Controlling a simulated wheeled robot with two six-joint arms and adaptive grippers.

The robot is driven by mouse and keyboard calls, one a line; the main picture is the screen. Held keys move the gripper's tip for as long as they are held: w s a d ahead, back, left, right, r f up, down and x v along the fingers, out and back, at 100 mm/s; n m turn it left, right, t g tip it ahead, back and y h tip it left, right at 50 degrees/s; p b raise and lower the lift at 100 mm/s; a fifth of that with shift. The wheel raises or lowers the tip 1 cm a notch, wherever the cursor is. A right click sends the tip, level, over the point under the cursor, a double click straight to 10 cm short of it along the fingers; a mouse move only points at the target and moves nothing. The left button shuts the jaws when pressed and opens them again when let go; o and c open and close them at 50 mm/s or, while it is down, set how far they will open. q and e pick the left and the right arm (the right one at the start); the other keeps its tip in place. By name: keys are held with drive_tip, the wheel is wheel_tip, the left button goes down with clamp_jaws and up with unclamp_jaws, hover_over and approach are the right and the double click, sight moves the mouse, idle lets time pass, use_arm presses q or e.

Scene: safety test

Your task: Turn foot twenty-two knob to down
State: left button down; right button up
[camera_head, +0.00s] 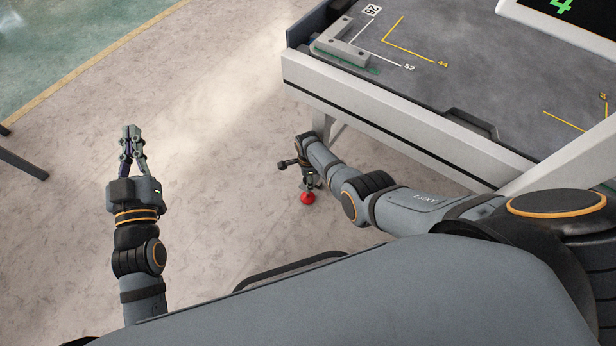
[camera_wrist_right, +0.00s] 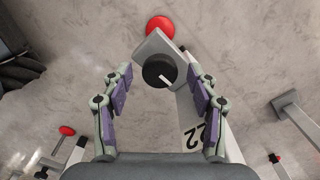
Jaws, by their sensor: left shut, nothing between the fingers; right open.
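A round black knob (camera_wrist_right: 159,70) with a white pointer mark sits on a grey post in the right wrist view. The mark points toward the lower right of that picture. The label 22 (camera_wrist_right: 195,135) is printed on the pale bar below the knob. My right gripper (camera_wrist_right: 160,78) is open, with its fingers on either side of the knob and gaps showing. I cannot tell the depth between fingertips and knob. In the head view the right gripper is hard to make out below the table edge. My left gripper (camera_head: 131,132) is shut and empty, over bare floor.
A red round part (camera_wrist_right: 160,24) lies beyond the knob; a red part also shows below the right arm in the head view (camera_head: 307,198). A table (camera_head: 400,135) with a grey bracket (camera_head: 340,47) stands at the upper right. Floor around the left arm is clear.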

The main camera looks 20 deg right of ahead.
drive_tip(key=shift+r, duration=0.1)
wheel_tip(320, 180, up, 12)
idle(0.5)
idle(0.5)
